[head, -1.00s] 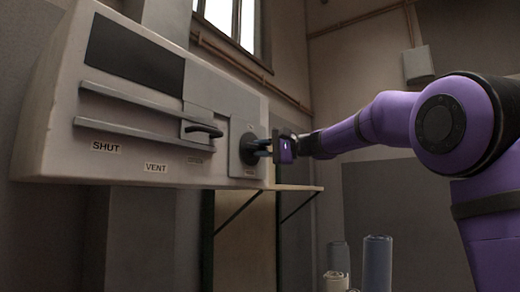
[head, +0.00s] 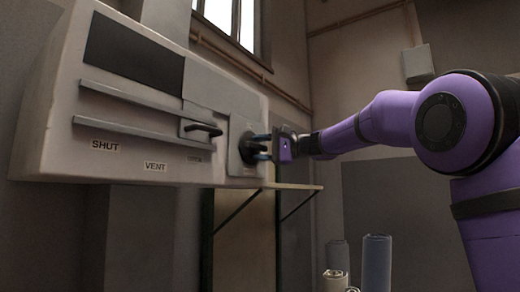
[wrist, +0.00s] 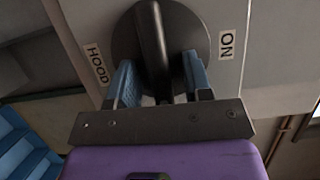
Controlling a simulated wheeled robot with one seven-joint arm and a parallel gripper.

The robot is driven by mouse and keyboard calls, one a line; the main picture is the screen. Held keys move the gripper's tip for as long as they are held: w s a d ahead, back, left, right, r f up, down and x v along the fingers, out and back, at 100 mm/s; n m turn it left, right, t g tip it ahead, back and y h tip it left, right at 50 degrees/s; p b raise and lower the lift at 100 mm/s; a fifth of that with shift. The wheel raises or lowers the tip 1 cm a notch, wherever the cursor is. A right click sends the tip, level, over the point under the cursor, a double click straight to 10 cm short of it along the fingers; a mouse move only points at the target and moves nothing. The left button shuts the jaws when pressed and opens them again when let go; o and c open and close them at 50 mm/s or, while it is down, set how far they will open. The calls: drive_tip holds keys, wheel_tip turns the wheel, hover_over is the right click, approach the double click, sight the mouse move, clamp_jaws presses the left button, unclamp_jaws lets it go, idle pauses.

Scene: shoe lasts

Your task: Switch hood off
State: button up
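The hood switch is a dark round knob (head: 247,147) with a raised bar, on a grey plate at the right end of the pale panel (head: 60,140). In the wrist view the knob (wrist: 160,35) shows close up, its bar running nearly up and down the picture. A "HOOD" label is on its left and an "ON" label on its right. My gripper (head: 263,147) is open at the knob. Its blue fingers (wrist: 158,65) stand on either side of the bar, with gaps visible. I cannot tell whether the bar points at a mark.
A dark lever handle (head: 203,130) sits left of the knob, above labels including "SHUT" and "VENT". A bracketed shelf (head: 295,187) is below right. Rolls (head: 377,260) stand lower down. Blue stepped shapes (wrist: 25,150) show at the wrist view's left.

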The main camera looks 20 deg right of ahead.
drive_tip(key=v, duration=1)
drive_tip(key=shift+d, duration=0.35)
drive_tip(key=shift+s, duration=0.15)
drive_tip(key=s+a+f+n+g+h, duration=0.1)
drive_tip(key=s+a+f+g+h, duration=0.2)
drive_tip(key=s+f, duration=0.5)
drive_tip(key=s+a+f+h, duration=0.4)
drive_tip(key=s+f, duration=0.3)
drive_tip(key=f, duration=0.1)
drive_tip(key=s+d+f+n+h, duration=0.1)
drive_tip(key=s+f+h, duration=0.3)
drive_tip(key=s+f, duration=0.5)
drive_tip(key=s+d+f+n+g+h, duration=0.1)
drive_tip(key=s+f+n+h, duration=0.3)
drive_tip(key=s+f, duration=0.5)
drive_tip(key=shift+d+f+n, duration=0.3)
drive_tip(key=shift+d+f, duration=0.35)
drive_tip(key=shift+d, duration=0.15)
